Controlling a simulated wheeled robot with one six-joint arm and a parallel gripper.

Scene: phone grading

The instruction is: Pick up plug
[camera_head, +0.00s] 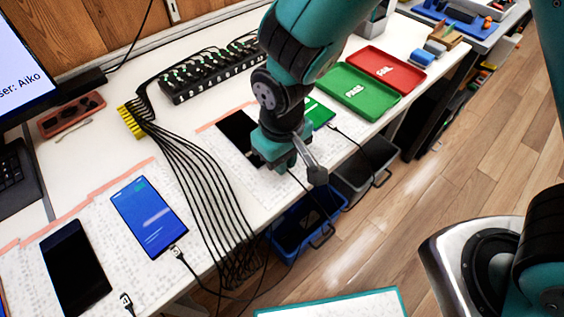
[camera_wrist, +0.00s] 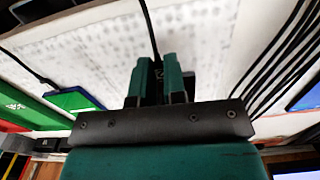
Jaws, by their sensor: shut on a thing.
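My gripper (camera_wrist: 160,78) has its two teal fingers close together over the white patterned mat in the wrist view. It is shut on a small dark plug (camera_wrist: 159,73), which shows only in part between the fingers. A black cable (camera_wrist: 150,30) runs from there to the top of that view. In the head view my gripper (camera_head: 278,158) is low over the front part of the mat, beside a black phone (camera_head: 236,131); the plug is hidden there. Other plugs lie by the blue-screen phone (camera_head: 176,252) and the dark phone (camera_head: 126,299).
A blue-screen phone (camera_head: 148,216) and a dark phone (camera_head: 76,268) lie on the left mat. Several black cables (camera_head: 205,180) cross the table from a yellow clip (camera_head: 131,119). Green (camera_head: 385,100) and red (camera_head: 412,80) trays are at the right. Bins hang below the front edge.

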